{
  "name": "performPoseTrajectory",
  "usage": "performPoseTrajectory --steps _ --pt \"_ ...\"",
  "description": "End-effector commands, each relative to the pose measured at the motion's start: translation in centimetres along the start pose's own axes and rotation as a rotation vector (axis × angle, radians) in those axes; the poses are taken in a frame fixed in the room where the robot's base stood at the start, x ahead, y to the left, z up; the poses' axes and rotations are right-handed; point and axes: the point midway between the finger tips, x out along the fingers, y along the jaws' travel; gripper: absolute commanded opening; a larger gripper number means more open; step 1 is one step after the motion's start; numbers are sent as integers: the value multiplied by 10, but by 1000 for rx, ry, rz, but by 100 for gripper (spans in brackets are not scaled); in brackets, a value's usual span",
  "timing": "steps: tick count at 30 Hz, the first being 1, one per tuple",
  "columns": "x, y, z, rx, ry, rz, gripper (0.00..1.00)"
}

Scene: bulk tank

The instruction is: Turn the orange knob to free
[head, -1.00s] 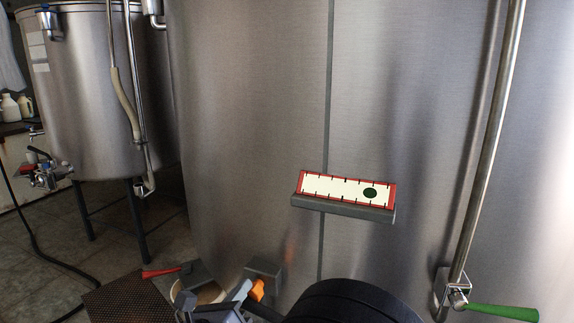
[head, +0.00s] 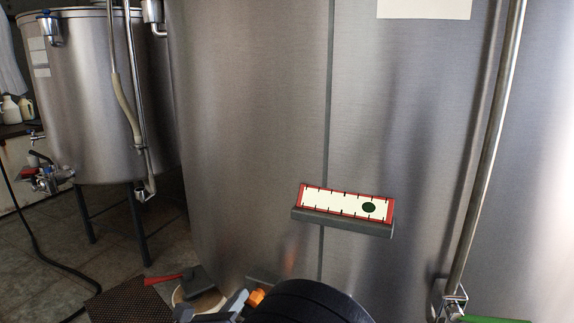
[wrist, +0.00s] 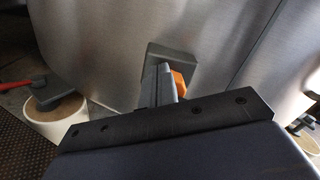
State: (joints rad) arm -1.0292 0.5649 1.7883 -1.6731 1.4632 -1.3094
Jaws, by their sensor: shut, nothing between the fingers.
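The orange knob (wrist: 178,77) sits on a grey square mount (wrist: 172,55) on the tank wall in the wrist view. My gripper (wrist: 165,82) is shut with nothing between its fingers. Its fingertips are just left of the knob and hide part of it and of the mount. I cannot tell whether they touch the knob. In the head view a small piece of the knob (head: 257,296) shows at the bottom edge, beside my gripper (head: 236,300). My dark arm covers the area to its right. The knob's setting cannot be read.
The steel tank (head: 250,130) fills the middle. A red-framed gauge plate (head: 345,204) juts from it. A pipe with a green handle (head: 490,320) is at right. A red-handled tool (head: 165,279) lies on a pale round container (wrist: 58,118) at left. A second tank (head: 85,100) stands behind.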

Motion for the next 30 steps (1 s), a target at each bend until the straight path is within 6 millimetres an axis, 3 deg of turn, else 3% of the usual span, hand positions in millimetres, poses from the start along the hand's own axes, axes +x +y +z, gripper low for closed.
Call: performPoseTrajectory --steps 8,21,30 --pt "-2 0 8 1 -2 0 0" --pt "-50 0 9 1 -4 2 0" --pt "-60 0 7 1 -2 -1 0"
